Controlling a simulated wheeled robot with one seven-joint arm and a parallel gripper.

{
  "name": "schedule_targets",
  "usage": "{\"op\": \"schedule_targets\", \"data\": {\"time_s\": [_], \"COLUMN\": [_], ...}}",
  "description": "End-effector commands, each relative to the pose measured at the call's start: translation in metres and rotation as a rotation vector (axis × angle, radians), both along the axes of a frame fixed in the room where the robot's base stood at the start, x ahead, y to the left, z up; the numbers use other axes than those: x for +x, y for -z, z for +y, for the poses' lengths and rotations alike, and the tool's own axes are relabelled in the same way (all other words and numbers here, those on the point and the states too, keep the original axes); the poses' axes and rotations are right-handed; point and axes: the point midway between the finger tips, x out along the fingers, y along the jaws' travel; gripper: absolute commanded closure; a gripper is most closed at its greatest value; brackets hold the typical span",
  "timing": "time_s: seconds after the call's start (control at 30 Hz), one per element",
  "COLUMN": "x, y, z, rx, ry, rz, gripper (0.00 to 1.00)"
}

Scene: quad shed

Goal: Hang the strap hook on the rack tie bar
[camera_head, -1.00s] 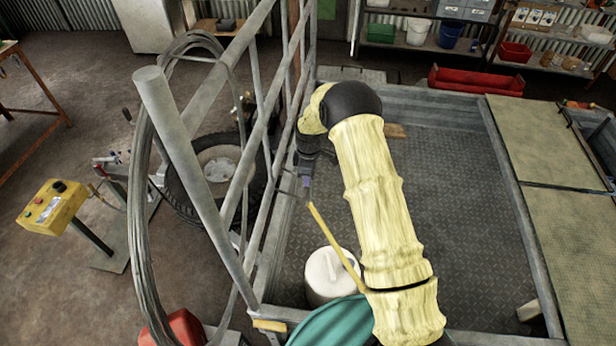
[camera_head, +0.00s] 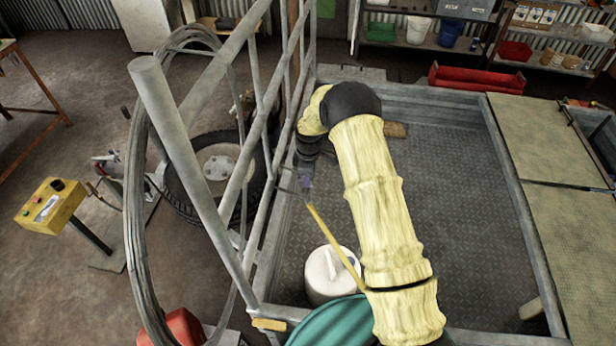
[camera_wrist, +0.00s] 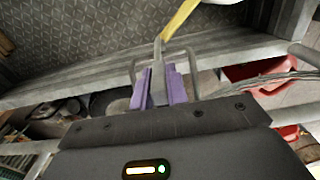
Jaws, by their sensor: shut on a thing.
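My gripper (camera_head: 306,188) is beside the grey tubular rack (camera_head: 262,135), on the trailer-bed side. In the wrist view its purple-padded fingers (camera_wrist: 158,87) are shut on a grey metal strap hook (camera_wrist: 157,78). The yellow strap (camera_head: 333,240) runs from the hook down towards the white container; it also shows in the wrist view (camera_wrist: 178,18). Thin grey curved rods show on both sides of the fingers in the wrist view. A grey rail (camera_wrist: 225,48) crosses behind the fingers. I cannot tell which rack bar is the tie bar, or whether the hook touches one.
A white container (camera_head: 325,278) and a green round object (camera_head: 335,325) stand below my arm. A coil of grey cable (camera_head: 140,215) hangs on the rack's left, with a wheel (camera_head: 222,160) behind. The dark bed floor (camera_head: 440,220) right of my arm is largely clear.

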Motion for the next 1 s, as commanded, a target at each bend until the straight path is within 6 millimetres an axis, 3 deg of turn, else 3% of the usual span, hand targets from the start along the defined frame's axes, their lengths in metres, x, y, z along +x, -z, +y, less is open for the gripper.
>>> {"op": "schedule_targets", "data": {"time_s": [1.0], "x": [0.0], "y": [0.021], "z": [0.0], "rx": [0.001], "ry": [0.0], "rz": [0.0], "gripper": [1.0]}}
